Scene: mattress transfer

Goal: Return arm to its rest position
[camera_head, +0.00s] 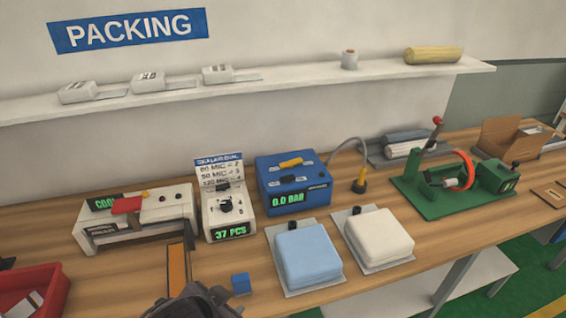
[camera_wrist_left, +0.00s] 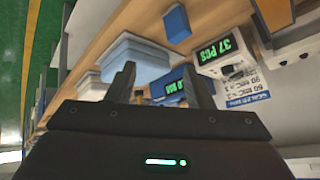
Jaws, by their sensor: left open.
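My left gripper (camera_head: 200,299) shows as a dark shape at the bottom edge of the head view, in front of the wooden bench (camera_head: 120,285). In the left wrist view its two fingers (camera_wrist_left: 160,82) are apart with nothing held between them. A small blue block (camera_head: 240,283) lies on the bench just right of the gripper; it also shows in the left wrist view (camera_wrist_left: 176,25). A light blue mattress (camera_head: 308,254) and a cream mattress (camera_head: 379,236) lie flat on grey plates to the right, apart from the gripper. My right gripper is not in view.
A sealer (camera_head: 137,219), a white counter box (camera_head: 228,212) and a blue pressure box (camera_head: 293,184) stand behind. A red bin (camera_head: 40,290) is at lower left, a green clamp rig (camera_head: 450,180) at right. A shelf (camera_head: 300,79) runs along the wall.

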